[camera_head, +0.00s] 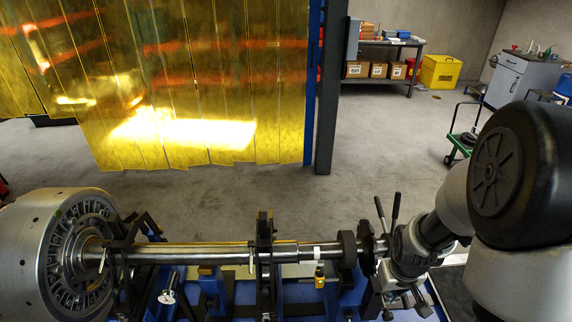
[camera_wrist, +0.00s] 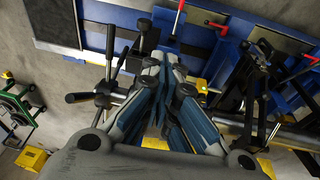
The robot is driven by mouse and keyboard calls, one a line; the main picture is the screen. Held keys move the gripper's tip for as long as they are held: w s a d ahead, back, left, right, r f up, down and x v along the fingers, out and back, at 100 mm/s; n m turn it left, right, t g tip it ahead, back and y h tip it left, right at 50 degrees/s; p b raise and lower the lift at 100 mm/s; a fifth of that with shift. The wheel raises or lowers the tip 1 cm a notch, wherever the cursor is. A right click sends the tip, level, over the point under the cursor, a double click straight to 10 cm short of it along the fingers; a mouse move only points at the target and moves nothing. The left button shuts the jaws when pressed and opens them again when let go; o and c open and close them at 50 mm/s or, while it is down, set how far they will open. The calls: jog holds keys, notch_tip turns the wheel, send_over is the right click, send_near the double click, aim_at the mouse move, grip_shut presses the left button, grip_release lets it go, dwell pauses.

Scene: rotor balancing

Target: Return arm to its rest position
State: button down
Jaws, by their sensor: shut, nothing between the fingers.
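My arm reaches in from the right of the head view, bent down over the right end of the balancing machine. My gripper (camera_head: 405,300) hangs low there, partly cut off by the bottom edge. In the wrist view my gripper (camera_wrist: 164,65) points at the blue machine bed, its fingers drawn together with nothing held. The rotor (camera_head: 45,250) lies level on the machine at the left, its long steel shaft (camera_head: 200,254) running right through black supports (camera_head: 264,240). In the head view my wrist overlaps the shaft's right end, and I cannot tell whether it touches.
Black lever handles (camera_head: 395,208) stand close beside my wrist. Yellow strip curtains (camera_head: 200,90) hang behind the machine beside a dark post (camera_head: 333,90). A workbench (camera_head: 395,44), yellow bin (camera_head: 440,71), grey cabinet (camera_head: 520,78) and green cart (camera_head: 460,138) stand farther back. The floor between is clear.

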jog(key=s+a+r+t, duration=0.1)
jog(key=s+a+r, duration=0.2)
jog(key=r, duration=0.4)
jog(key=s+a+r, duration=0.2)
jog(key=a+r, duration=0.1)
jog(key=r, duration=0.5)
jog(key=s+a+r+t+y, duration=0.1)
jog(key=s+a+r, duration=0.4)
jog(key=s, duration=0.6)
notch_tip(320, 180, up, 2)
jog(key=shift+s+a+r, duration=0.2)
jog(key=shift+r, duration=0.05)
